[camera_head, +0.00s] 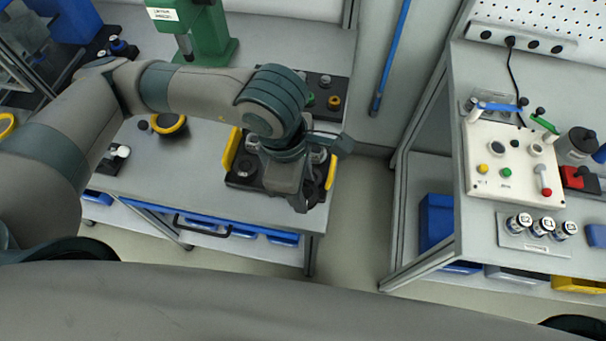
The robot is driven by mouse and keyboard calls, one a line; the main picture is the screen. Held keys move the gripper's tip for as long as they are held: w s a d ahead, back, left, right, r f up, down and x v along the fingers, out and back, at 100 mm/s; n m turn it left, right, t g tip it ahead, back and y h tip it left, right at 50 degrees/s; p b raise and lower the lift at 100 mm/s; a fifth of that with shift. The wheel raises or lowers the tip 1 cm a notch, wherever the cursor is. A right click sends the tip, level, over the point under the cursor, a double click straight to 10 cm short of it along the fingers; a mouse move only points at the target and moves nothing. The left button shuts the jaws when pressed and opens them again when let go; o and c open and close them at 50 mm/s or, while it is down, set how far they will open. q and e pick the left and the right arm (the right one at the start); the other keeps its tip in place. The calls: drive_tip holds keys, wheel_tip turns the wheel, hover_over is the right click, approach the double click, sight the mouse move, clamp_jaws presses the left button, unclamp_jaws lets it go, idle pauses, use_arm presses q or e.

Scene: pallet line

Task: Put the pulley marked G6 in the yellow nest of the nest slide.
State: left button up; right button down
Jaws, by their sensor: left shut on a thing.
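My left gripper (301,205) points down at the front right of the grey table, over a black fixture (240,181) with yellow side pieces. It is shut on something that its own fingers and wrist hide. I cannot read a G6 mark anywhere. A black plate (322,116) behind the gripper carries small parts with a green ring (310,99) and a yellow ring (334,102). I cannot tell for sure which of these is the nest slide or its yellow nest. My right gripper is not in view.
A round black part with a yellow ring (168,124) lies on the table (190,160), left of the gripper. A green press (207,40) stands behind. The right bench holds a control panel (507,158) and labelled round parts (543,226). A floor gap separates the benches.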

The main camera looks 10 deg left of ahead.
use_arm(q)
drive_tip(key=shift+a, duration=0.1)
idle(0.3)
drive_tip(key=shift+w+a+f+m, duration=0.1)
drive_tip(key=shift+w+a+m, duration=0.5)
drive_tip(key=shift+m, duration=0.1)
drive_tip(key=w+a+r+m+g+y+b, duration=0.1)
drive_tip(key=w+a+r+m+b, duration=0.1)
drive_tip(key=w+a+m, duration=0.8)
drive_tip(key=shift+a+r+m+g+y, duration=0.4)
drive_tip(key=shift+a+m, duration=1.65)
drive_tip(key=shift+m, duration=1.05)
drive_tip(key=shift+s+a, duration=0.1)
